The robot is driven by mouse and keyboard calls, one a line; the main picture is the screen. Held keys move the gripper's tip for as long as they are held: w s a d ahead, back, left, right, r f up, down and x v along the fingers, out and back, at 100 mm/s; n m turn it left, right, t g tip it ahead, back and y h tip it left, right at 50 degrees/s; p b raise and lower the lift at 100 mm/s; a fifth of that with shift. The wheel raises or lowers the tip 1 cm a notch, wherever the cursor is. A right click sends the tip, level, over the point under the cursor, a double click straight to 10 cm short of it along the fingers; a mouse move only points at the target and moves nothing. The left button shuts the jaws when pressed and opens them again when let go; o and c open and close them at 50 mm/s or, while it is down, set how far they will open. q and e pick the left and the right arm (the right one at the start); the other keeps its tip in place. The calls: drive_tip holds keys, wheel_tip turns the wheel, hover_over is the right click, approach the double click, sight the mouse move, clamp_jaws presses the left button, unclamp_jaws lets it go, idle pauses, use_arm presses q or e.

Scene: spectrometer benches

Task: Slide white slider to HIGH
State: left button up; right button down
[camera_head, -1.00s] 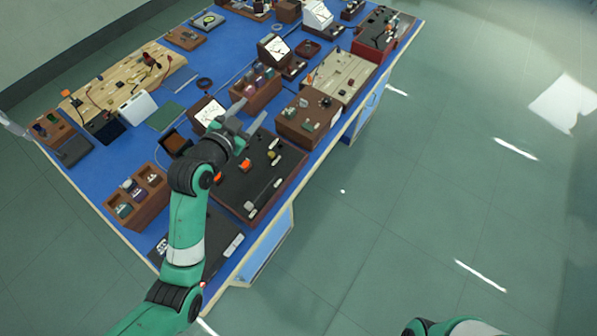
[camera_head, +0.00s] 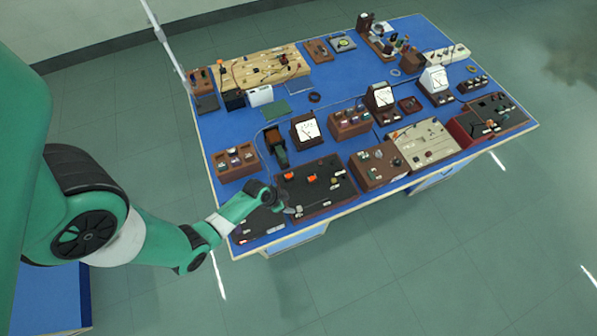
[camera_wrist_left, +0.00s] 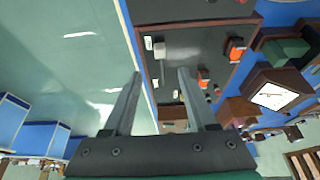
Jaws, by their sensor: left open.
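My left gripper (camera_head: 291,209) is open and empty at the front left corner of a dark panel (camera_head: 318,197) in a brown frame. In the left wrist view its two fingers (camera_wrist_left: 160,73) point at this panel, one finger over the panel and the other beyond its edge. A small white block (camera_wrist_left: 159,50), which looks like the white slider, sits on the panel ahead of the fingertips, apart from them. A small white label (camera_wrist_left: 148,43) lies beside it. I cannot read HIGH anywhere. My right gripper is not in view.
Orange parts (camera_wrist_left: 235,49) stand on the same panel. A white-faced meter (camera_head: 307,129) stands behind it, and a brown box with knobs (camera_head: 377,167) to its right. Another dark panel (camera_head: 258,222) lies to its left. The floor in front of the bench is clear.

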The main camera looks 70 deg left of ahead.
sight(299, 208)
use_arm(q)
drive_tip(key=b+x, duration=0.8)
drive_tip(key=x, duration=0.2)
drive_tip(key=shift+w+f, duration=0.15)
clamp_jaws()
idle(1.0)
